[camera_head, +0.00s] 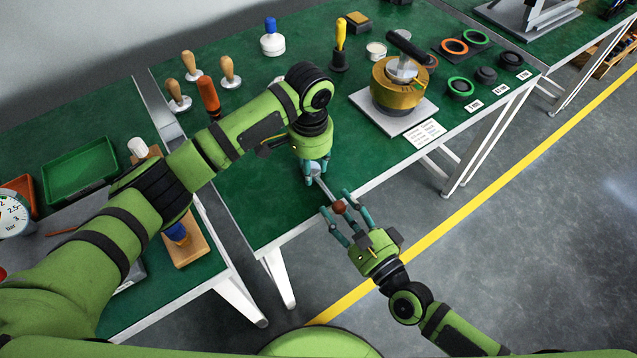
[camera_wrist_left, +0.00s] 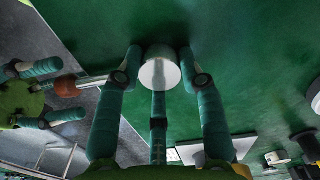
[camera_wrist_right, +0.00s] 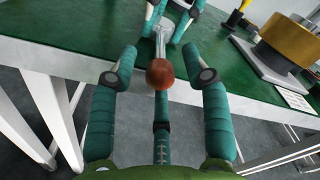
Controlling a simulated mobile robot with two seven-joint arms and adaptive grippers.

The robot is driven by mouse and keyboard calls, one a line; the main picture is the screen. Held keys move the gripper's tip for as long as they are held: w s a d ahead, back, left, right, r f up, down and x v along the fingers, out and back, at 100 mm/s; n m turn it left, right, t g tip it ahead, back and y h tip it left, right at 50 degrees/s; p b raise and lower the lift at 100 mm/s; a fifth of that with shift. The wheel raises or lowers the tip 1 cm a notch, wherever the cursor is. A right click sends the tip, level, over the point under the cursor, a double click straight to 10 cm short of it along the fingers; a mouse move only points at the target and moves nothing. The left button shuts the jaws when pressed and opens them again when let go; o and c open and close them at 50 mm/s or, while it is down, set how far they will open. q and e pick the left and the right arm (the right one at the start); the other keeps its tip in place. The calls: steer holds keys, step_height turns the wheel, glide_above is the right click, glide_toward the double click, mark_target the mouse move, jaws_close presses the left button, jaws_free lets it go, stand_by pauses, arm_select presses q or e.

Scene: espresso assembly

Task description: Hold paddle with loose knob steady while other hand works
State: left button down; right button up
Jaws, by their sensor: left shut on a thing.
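The paddle is a pale metal piece with a thin shaft (camera_head: 325,190); its round white end (camera_wrist_left: 160,73) sits between the fingers of my left gripper (camera_head: 315,178), which is shut on it above the green table's front edge. The brown-red knob (camera_head: 339,207) is at the shaft's other end, and it also shows in the left wrist view (camera_wrist_left: 68,86) and the right wrist view (camera_wrist_right: 160,74). My right gripper (camera_wrist_right: 158,78) is open, its fingers spread around the knob with visible gaps on both sides. Whether the knob is loose cannot be seen.
A brass-coloured machine part (camera_head: 398,88) stands on a pale plate (camera_head: 372,117) at the right. A green tray (camera_head: 78,170) is at the left. The table's front edge is near both grippers.

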arm_select(q)
steer(key=shift+f, duration=0.1)
arm_select(e)
steer(key=shift+d, duration=0.1)
steer(key=shift+v, duration=2.45)
steer(key=v, duration=1.2)
arm_select(q)
steer(key=c, duration=0.7)
jaws_free()
